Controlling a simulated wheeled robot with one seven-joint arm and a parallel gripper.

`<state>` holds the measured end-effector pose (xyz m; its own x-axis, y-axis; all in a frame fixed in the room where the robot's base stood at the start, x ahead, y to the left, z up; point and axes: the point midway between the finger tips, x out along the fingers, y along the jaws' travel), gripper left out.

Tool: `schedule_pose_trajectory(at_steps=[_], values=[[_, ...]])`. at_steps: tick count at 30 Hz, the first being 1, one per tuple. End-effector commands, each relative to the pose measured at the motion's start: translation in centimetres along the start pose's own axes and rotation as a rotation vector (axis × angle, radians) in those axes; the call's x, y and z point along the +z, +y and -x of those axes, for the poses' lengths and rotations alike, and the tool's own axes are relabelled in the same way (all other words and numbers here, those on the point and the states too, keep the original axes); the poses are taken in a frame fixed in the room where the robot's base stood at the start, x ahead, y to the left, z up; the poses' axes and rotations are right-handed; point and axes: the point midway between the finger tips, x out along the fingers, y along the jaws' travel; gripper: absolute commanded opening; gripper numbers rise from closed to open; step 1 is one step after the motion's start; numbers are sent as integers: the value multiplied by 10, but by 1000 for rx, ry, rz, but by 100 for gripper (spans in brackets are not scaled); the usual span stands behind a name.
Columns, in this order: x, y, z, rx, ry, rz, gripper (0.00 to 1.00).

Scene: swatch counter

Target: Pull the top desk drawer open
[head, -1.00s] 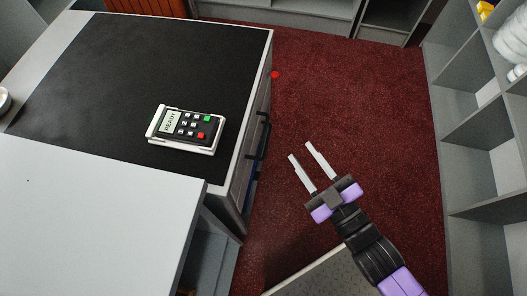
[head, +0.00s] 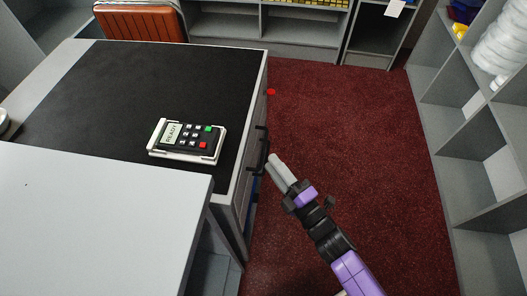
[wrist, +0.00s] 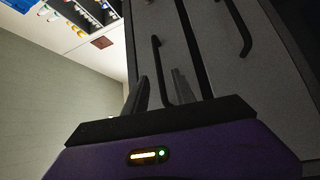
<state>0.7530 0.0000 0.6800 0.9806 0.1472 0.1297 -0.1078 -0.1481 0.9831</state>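The desk (head: 258,70) has a black top, and its grey drawer front with dark bar handles faces right. The top drawer's handle (head: 265,150) stands out just below the desk edge; the top drawer (wrist: 143,22) looks closed. My gripper (head: 276,162) is close to this handle, pointing at the drawer front. In the wrist view, its two fingers (wrist: 161,92) are spread, and the handle bar (wrist: 156,55) shows between them. I cannot tell whether they touch it. A second handle (wrist: 246,35) is on the panel to the right, across a dark gap.
A keypad device reading READY (head: 187,141) lies on the desk. A white counter (head: 90,215) stands at the near left. Grey shelves (head: 470,150) line the right side, with an orange case (head: 140,22) at the back.

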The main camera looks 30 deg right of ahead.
Motion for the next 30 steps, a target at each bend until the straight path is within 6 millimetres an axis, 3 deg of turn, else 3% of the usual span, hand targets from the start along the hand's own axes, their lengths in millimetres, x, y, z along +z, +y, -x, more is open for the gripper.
schedule_pose_trajectory(at_steps=[9,21,22,27,30], values=[[0,1,-45,2,0,-3,32],[0,0,-55,0,-1,-3,32],[0,0,-55,0,-1,-3,30],[0,0,-55,0,-1,-3,0],[0,0,-54,0,-1,-3,0]])
